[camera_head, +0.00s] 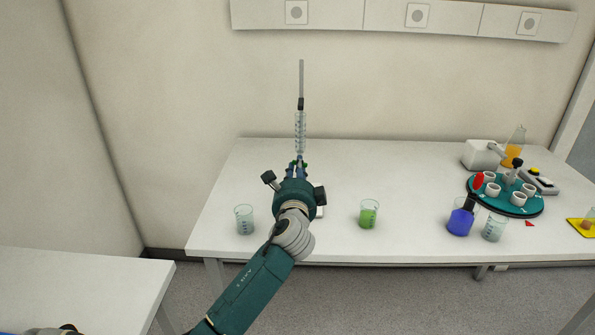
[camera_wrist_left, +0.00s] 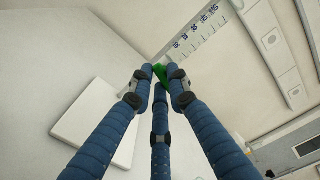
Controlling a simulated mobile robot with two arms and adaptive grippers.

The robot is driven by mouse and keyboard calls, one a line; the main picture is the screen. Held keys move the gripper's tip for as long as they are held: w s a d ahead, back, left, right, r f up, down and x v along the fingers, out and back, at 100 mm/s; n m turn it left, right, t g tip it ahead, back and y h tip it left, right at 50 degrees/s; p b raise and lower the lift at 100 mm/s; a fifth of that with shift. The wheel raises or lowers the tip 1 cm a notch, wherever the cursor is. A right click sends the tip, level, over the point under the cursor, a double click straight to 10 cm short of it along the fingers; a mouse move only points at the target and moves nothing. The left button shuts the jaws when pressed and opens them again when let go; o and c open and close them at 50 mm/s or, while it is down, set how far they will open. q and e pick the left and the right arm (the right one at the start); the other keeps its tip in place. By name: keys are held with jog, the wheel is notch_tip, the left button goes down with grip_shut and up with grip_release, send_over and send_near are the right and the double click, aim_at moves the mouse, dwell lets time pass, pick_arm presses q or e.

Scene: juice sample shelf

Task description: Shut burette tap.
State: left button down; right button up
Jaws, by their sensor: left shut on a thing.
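The burette (camera_head: 300,130) is a clear graduated tube standing upright above the table, with a dark clamp and a grey rod above it. In the left wrist view its scale (camera_wrist_left: 198,32) runs up to the right. The green tap (camera_wrist_left: 161,74) shows between the fingertips of my left gripper (camera_wrist_left: 160,80). In the head view this gripper (camera_head: 298,166) is at the burette's lower end, shut on the tap. The tap is mostly hidden by the fingers, and its handle's angle cannot be told. My right gripper is not in view.
An empty beaker (camera_head: 245,219) stands left of my arm, and a beaker of green liquid (camera_head: 369,214) to the right. A blue flask (camera_head: 461,220), another beaker (camera_head: 494,228) and a teal carousel (camera_head: 535,207) with white cups stand farther right.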

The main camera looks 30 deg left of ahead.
pick_arm(q)
jog(key=shift+f+n+b, duration=0.15)
jog(key=shift+n+b, duration=0.2)
jog(key=shift+n, duration=1.25)
jog(key=c, duration=1.7)
grip_release()
jog(key=shift+o, duration=0.2)
jog(key=v, duration=1.2)
jog(key=shift+s, duration=0.1)
